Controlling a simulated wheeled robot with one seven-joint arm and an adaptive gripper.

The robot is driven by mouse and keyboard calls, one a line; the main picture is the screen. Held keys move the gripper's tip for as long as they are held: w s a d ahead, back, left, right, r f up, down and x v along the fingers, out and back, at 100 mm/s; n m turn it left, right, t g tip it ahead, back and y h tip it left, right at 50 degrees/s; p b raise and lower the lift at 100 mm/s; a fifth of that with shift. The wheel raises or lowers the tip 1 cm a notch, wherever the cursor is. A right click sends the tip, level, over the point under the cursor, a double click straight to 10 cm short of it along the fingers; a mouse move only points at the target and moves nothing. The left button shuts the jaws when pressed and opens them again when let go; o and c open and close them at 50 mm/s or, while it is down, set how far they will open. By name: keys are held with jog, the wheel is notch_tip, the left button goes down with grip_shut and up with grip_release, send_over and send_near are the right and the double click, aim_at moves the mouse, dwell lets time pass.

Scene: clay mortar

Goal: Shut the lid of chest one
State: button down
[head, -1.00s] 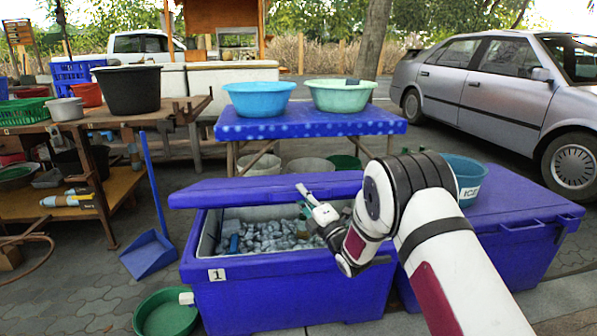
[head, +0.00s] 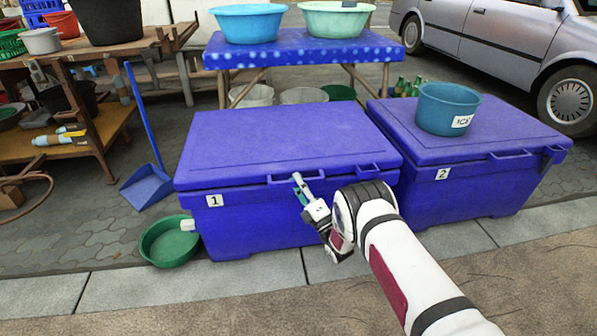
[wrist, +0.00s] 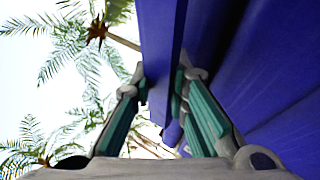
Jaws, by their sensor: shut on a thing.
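Chest one (head: 250,230) is the blue chest with a white "1" label at the left of its front. Its blue lid (head: 270,140) lies flat on the body, with only a thin dark seam showing at the front. My gripper (head: 298,183) is at the front edge of the lid, by the lid's handle (head: 297,178). In the wrist view my gripper (wrist: 162,85) has its two green-padded fingers on either side of a blue strip (wrist: 160,50), shut on the lid's front edge or handle. The inside of the chest is hidden.
Chest two (head: 460,190) stands to the right with a teal "ICE" basin (head: 447,108) on its lid. A green basin (head: 165,243) and a blue dustpan (head: 147,188) lie at the left. The pavement in front is clear.

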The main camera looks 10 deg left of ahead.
jog(key=shift+s+d+f+y, duration=0.1)
jog(key=shift+s+f+y, duration=0.05)
jog(key=shift+f, duration=0.4)
jog(key=shift+s+f+y, duration=0.1)
jog(key=shift+f+y, duration=0.05)
jog(key=shift+f, duration=0.35)
jog(key=c, duration=1.5)
grip_release()
jog(key=shift+f, duration=0.15)
jog(key=shift+c, duration=0.2)
jog(key=shift+r, duration=0.2)
jog(key=shift+w, duration=0.1)
jog(key=v, duration=1.2)
